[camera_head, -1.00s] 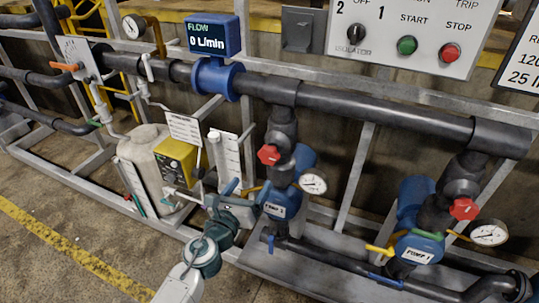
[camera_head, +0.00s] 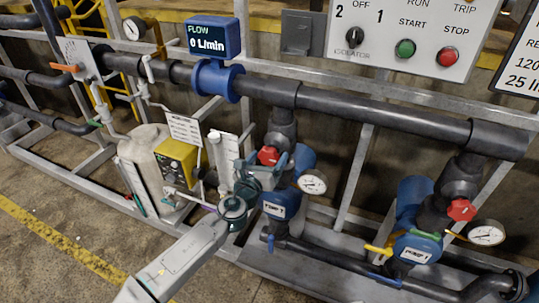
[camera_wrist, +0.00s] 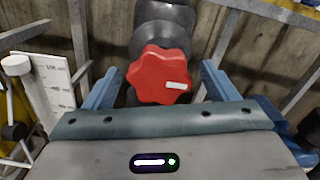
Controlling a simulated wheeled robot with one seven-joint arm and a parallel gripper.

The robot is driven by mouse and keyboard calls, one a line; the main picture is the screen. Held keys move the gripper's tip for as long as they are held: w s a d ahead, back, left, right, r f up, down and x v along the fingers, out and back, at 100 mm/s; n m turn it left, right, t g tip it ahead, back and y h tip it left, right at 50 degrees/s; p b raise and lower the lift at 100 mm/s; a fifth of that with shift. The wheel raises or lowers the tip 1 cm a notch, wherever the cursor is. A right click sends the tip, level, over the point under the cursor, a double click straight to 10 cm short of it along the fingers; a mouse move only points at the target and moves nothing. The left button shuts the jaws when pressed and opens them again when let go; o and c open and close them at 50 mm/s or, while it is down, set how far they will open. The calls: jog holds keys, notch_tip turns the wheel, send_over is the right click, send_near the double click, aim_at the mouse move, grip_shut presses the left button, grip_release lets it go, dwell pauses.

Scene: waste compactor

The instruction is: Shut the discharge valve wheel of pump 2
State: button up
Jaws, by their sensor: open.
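The red valve wheel (camera_head: 268,156) sits on the dark vertical pipe above the left blue pump (camera_head: 278,203), whose small label appears to read PUMP 2. In the wrist view the red wheel (camera_wrist: 160,76), lobed with a white mark on its right, faces me. My gripper (camera_head: 263,163) is at this wheel. In the wrist view its two blue fingers are apart, one on each side of the wheel, with visible gaps. How far the fingertips reach along the wheel's depth is unclear. A second red wheel (camera_head: 461,210) is above the right pump (camera_head: 417,247), labelled PUMP 1.
A gauge (camera_head: 313,182) stands close right of the left pump. A white scaled panel (camera_wrist: 49,84) and a yellow-fronted unit (camera_head: 175,162) on a pale tank are to the left. The flow display (camera_head: 213,37) reads 0 L/min. Open floor (camera_head: 60,265) lies at front left.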

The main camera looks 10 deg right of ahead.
jog(key=shift+w+d, duration=0.45)
jog(key=shift+w, duration=0.15)
jog(key=c, duration=1)
